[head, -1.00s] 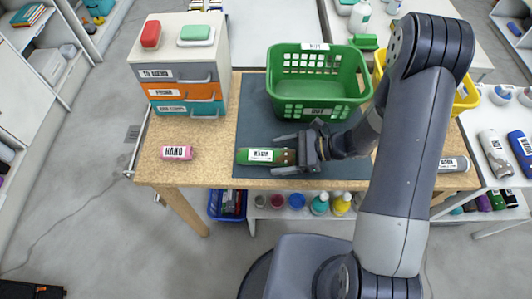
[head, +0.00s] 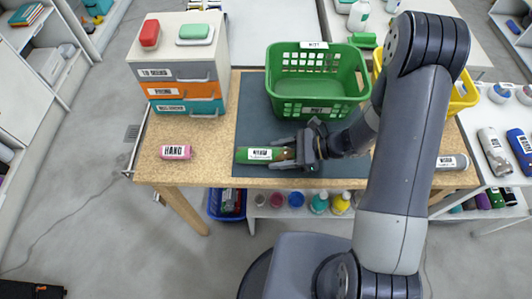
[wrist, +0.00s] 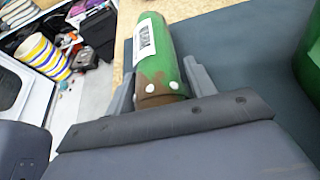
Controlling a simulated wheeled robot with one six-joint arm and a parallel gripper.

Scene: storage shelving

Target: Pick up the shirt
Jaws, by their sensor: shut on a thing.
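The rolled shirt (head: 258,155) is green with a brown end and a white label, and lies on the dark mat on the table. It also shows in the wrist view (wrist: 163,60), where white dots mark its brown end. My gripper (head: 285,154) is around the brown end from the right, with one finger on each side. In the wrist view my gripper (wrist: 160,82) is shut on the shirt. The shirt appears to rest on the mat; any small gap beneath it is hidden.
A green basket (head: 318,110) stands behind the shirt. A drawer unit (head: 185,75) stands at the back left. A pink labelled item (head: 175,152) lies on bare wood to the left. A yellow basket (head: 463,98) is partly behind my arm. A grey roll (head: 453,163) lies to the right.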

